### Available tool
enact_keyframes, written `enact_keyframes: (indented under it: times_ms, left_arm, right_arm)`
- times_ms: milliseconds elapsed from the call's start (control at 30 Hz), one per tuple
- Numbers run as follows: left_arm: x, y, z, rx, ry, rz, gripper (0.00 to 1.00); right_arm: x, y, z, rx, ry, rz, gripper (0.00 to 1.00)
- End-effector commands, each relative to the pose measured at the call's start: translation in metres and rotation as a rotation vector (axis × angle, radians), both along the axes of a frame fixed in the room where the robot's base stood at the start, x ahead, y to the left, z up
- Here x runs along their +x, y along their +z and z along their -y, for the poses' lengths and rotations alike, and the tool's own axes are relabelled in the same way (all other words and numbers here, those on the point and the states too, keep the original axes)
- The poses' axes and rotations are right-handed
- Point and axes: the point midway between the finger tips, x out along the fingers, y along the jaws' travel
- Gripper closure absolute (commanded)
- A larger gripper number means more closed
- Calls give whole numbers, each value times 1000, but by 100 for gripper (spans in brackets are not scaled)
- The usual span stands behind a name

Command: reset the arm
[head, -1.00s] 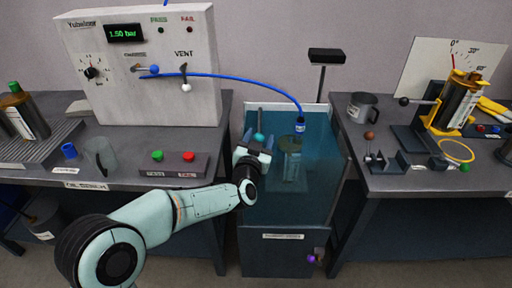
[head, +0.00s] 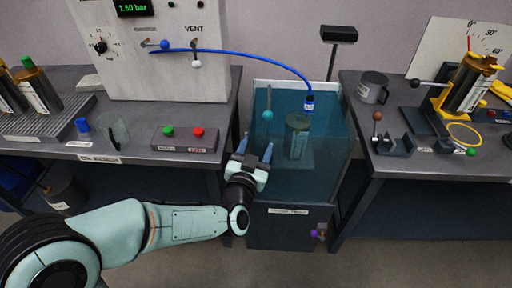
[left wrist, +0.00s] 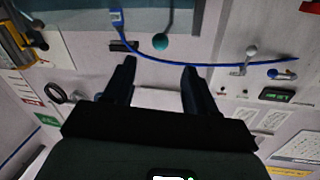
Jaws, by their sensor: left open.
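My left arm comes in from the left in the head view. Its gripper (head: 255,156) is open and empty, with the two fingers apart and pointing up at the front of the blue water tank (head: 262,208). The open fingers also show in the left wrist view (left wrist: 160,85), with nothing between them. A pump tube (head: 298,140) stands inside the tank, seen through the water. A blue hose (head: 250,54) runs from the tester panel to a connector (head: 309,102) above the tank. My right gripper is in no view.
The right bench holds a grey mug (head: 372,88), a tilted tube in a yellow holder (head: 470,82) and a yellow ring (head: 463,135).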

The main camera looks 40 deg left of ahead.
Motion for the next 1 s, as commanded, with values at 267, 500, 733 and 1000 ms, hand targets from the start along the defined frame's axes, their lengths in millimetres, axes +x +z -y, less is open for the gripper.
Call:
enact_keyframes:
  times_ms: [267,500,733,1000]
  left_arm:
    - [0,0,0,0,0,0,43]
    - [3,-18,5,-39,-25,-65,43]
    - [-18,-123,41,-298,-133,-451,43]
    - [-145,-245,112,-681,-152,-1040,43]
  right_arm:
    - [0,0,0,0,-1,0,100]
    - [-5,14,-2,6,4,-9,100]
    - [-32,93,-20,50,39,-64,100]
    - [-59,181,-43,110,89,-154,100]
